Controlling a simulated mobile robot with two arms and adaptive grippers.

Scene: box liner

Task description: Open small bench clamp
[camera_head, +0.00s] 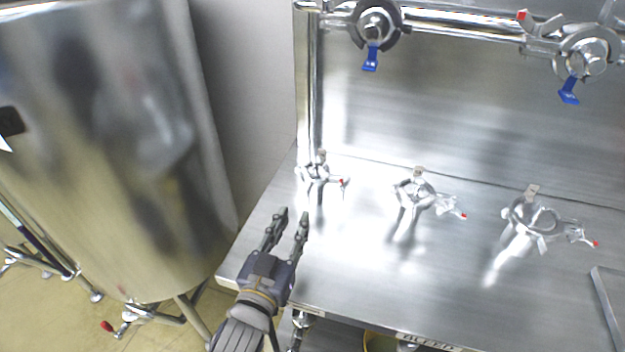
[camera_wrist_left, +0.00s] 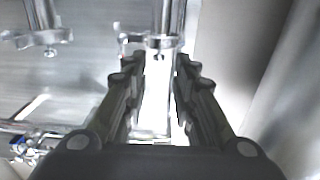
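The small bench clamp (camera_head: 318,172) is the leftmost of the silver clamps on the steel bench, near the vertical post. Its red-tipped handle (camera_head: 341,183) points right. Whether it is latched is too small to tell. My left gripper (camera_head: 293,214) is open and empty over the bench's left part, in front of the clamp and apart from it. In the left wrist view the open fingers (camera_wrist_left: 157,72) point toward a silver clamp (camera_wrist_left: 158,42), which appears beyond the gap between them. My right gripper is in neither view.
A middle clamp (camera_head: 414,194) and a larger clamp (camera_head: 532,218) stand to the right on the bench (camera_head: 380,290). Blue-handled valves (camera_head: 372,30) hang on the pipe above. A large steel tank (camera_head: 110,150) stands left of the bench.

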